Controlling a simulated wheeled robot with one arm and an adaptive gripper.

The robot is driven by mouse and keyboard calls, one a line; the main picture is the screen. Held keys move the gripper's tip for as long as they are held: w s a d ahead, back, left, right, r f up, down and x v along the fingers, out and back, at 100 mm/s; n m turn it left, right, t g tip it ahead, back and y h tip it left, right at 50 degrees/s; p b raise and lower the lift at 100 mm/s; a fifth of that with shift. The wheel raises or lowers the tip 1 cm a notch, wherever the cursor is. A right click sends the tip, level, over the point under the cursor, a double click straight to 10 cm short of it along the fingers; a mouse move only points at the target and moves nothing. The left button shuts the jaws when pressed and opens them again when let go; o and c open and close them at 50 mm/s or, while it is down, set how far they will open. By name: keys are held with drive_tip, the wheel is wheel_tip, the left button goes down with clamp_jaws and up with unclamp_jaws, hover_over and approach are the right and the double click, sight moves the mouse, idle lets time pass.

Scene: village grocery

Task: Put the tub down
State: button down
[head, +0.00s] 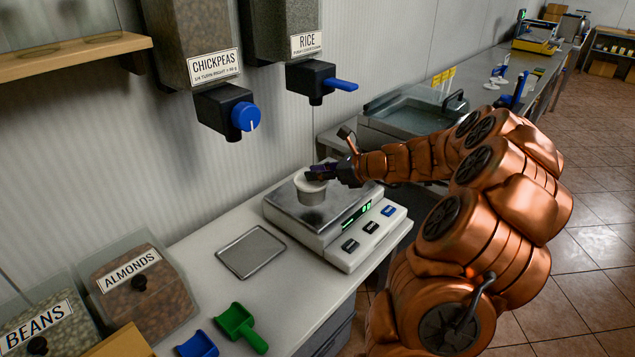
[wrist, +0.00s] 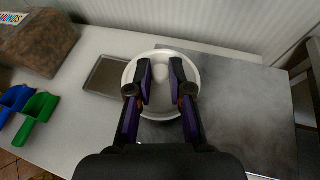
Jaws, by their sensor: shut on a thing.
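The tub (head: 312,194) is a small round white container with a greyish lower part, upright at the steel plate of the scale (head: 292,211). I cannot tell whether its base touches the plate or is just above it. My gripper (head: 319,173) reaches in from the right and is shut on the tub at its top. In the wrist view the tub (wrist: 160,112) shows as a pale round shape under and between the two dark fingers of my gripper (wrist: 160,78). The scale's display glows green, but its digits are too small to read.
A grey tray (head: 251,252) lies on the counter left of the scale. A green scoop (head: 240,324) and a blue scoop (head: 197,345) lie at the front. Chickpeas (head: 226,108) and rice (head: 318,82) dispensers hang above. The almonds bin (head: 140,290) stands left.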

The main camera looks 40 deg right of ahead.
sight(325, 183)
drive_tip(key=shift+f, duration=1.7)
drive_tip(key=shift+f, duration=0.1)
drive_tip(key=c, duration=1.1)
unclamp_jaws()
drive_tip(key=shift+o, duration=0.2)
